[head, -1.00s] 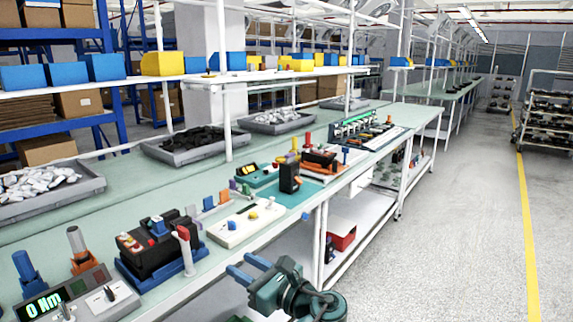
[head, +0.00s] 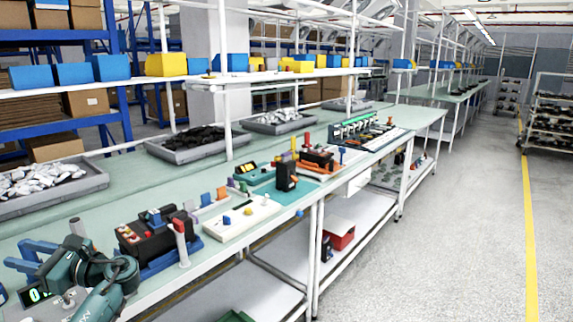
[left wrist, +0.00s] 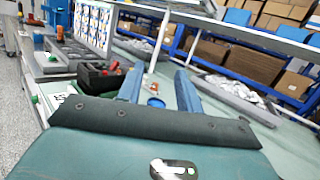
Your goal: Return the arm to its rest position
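My left gripper (head: 17,253) is at the lower left of the head view, above the near left end of the bench. Its two blue fingers point left and stand apart. In the left wrist view the gripper (left wrist: 158,80) shows the same gap, with nothing held between the fingers. My left arm's teal links (head: 100,285) cover part of a torque display unit (head: 38,293). My right gripper is not in view.
A white board (head: 240,220) with small blue and yellow parts lies right of the breaker unit. Grey trays (head: 50,203) stand along the back of the bench. The aisle floor (head: 440,240) at the right is clear.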

